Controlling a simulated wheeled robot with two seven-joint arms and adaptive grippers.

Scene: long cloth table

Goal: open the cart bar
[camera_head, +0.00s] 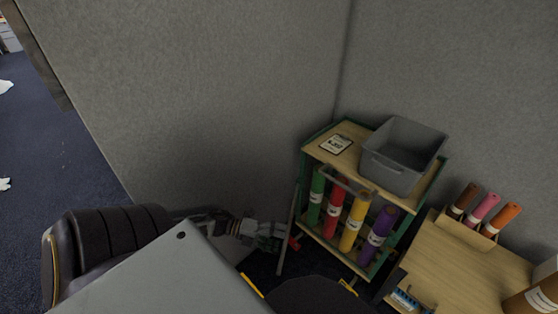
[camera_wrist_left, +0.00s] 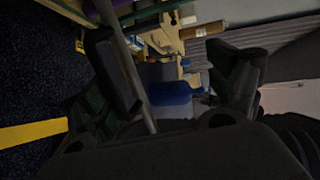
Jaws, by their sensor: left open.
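The cart (camera_head: 312,149) has a green frame and a wooden top, and stands against the grey partitions. Green, red, yellow and purple rolls stand in its front. A grey bar (camera_head: 346,181) crosses in front of their upper parts. A thin grey pole (camera_head: 286,240) stands slanted at the cart's left front; I cannot tell how it joins the cart. My left gripper (camera_head: 283,236) is beside this pole, low and left of the cart. In the left wrist view its fingers (camera_wrist_left: 175,75) are apart, and a grey rod (camera_wrist_left: 133,70) runs between them, close to the left finger. My right gripper is out of view.
A grey bin (camera_head: 403,155) and a small labelled card (camera_head: 336,144) are on the cart top. A wooden table (camera_head: 465,265) with several rolls stands at the right.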

